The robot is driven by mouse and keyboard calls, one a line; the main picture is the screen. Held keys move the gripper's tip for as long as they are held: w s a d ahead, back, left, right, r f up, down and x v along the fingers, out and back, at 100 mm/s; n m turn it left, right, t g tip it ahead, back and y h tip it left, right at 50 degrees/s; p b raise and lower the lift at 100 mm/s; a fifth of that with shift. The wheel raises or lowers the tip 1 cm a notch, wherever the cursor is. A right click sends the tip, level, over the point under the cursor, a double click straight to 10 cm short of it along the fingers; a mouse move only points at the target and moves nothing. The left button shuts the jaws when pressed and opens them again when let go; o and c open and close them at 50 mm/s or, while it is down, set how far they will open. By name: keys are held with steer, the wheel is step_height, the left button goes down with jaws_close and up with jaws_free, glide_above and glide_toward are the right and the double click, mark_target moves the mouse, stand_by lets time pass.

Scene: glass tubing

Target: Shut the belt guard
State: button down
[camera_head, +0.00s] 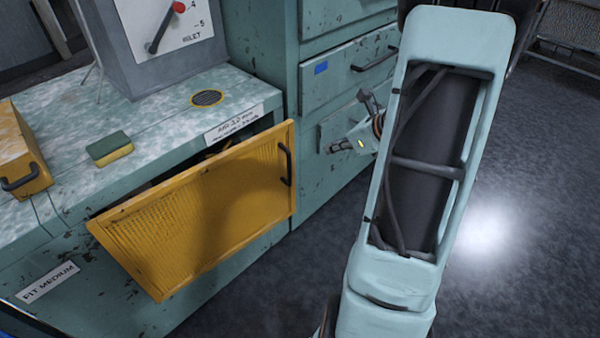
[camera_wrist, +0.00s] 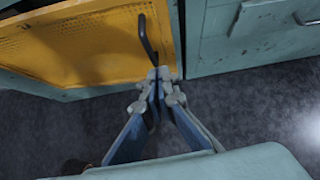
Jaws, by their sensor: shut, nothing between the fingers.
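The belt guard (camera_head: 205,215) is a yellow mesh panel with a dark bar handle (camera_head: 286,164) near its right edge. It stands ajar at the front of the teal bench, with a dark gap behind its top edge. In the wrist view the guard (camera_wrist: 85,45) fills the upper left, and its handle (camera_wrist: 147,38) reaches down to just above my fingertips. My gripper (camera_head: 336,148) is shut and empty, to the right of the handle in the head view, pointing left. The wrist view also shows my gripper (camera_wrist: 157,75) close by the handle; whether they touch I cannot tell.
On the bench top are a sponge (camera_head: 109,148), a yellow box (camera_head: 20,155), a round vent (camera_head: 207,98) and a grey machine (camera_head: 160,50).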

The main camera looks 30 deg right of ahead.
steer(key=w+a+f+b, duration=0.2)
steer(key=w+a+f, duration=0.3)
steer(key=w+f, duration=0.2)
steer(key=shift+w+a+f+n+y+b, duration=0.15)
steer(key=shift+w+a+n+y+b, duration=0.2)
steer(key=shift+w, duration=0.25)
